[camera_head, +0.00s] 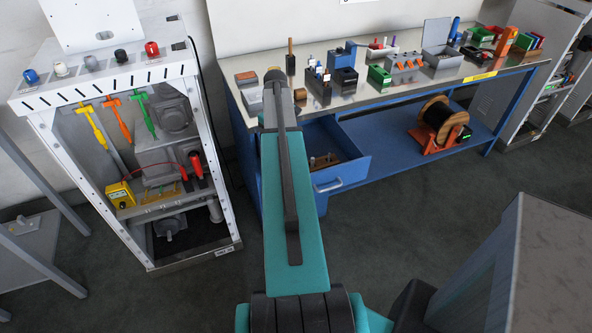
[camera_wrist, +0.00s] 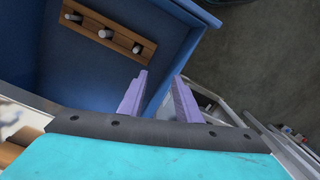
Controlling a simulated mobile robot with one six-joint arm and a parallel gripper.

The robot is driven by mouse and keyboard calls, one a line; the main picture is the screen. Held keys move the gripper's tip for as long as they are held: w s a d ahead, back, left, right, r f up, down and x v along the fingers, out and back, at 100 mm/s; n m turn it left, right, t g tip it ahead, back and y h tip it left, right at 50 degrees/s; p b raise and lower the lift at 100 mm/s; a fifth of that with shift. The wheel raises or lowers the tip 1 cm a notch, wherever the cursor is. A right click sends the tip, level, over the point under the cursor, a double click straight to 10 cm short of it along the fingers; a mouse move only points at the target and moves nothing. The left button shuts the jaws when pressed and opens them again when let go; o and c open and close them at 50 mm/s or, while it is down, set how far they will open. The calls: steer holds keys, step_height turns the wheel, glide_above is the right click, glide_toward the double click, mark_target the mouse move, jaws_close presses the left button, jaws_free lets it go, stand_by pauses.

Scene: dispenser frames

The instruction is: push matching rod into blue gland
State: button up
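A blue gland (camera_head: 30,76) sits at the left end of the white cart's sloped top, in a row with white, grey, black and red ones. A wooden rod rack (camera_wrist: 90,22) lies in the open blue drawer in the wrist view, with three metal rods (camera_wrist: 105,33) standing in it. The rack also shows small in the head view (camera_head: 322,170). I cannot tell the rods' sizes apart. My gripper (camera_wrist: 161,76) has two purple fingers spread apart with nothing between them, below the rack in the wrist picture. In the head view my arm hides the gripper.
The drawer (camera_head: 340,172) is pulled out under the workbench top (camera_head: 350,97), which carries several bins and tools. A cable spool (camera_head: 437,115) stands on the lower shelf. The white cart (camera_head: 120,75) stands left of my arm. Grey floor lies open between cart and bench.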

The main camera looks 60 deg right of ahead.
steer(key=s+d+r+m, duration=0.1)
steer(key=s+d+r, duration=0.1)
steer(key=s+d, duration=0.2)
steer(key=shift+d+r, duration=0.25)
steer(key=shift+r, duration=0.15)
steer(key=shift+f, duration=0.1)
steer(key=shift+f+p, duration=0.8)
steer(key=shift+f, duration=3.45)
steer(key=shift+f, duration=0.15)
steer(key=shift+s+f+p, duration=0.15)
steer(key=shift+f+p, duration=0.75)
steer(key=shift+f, duration=0.25)
steer(key=shift+f+p, duration=0.35)
steer(key=shift+f, duration=0.9)
jaws_close()
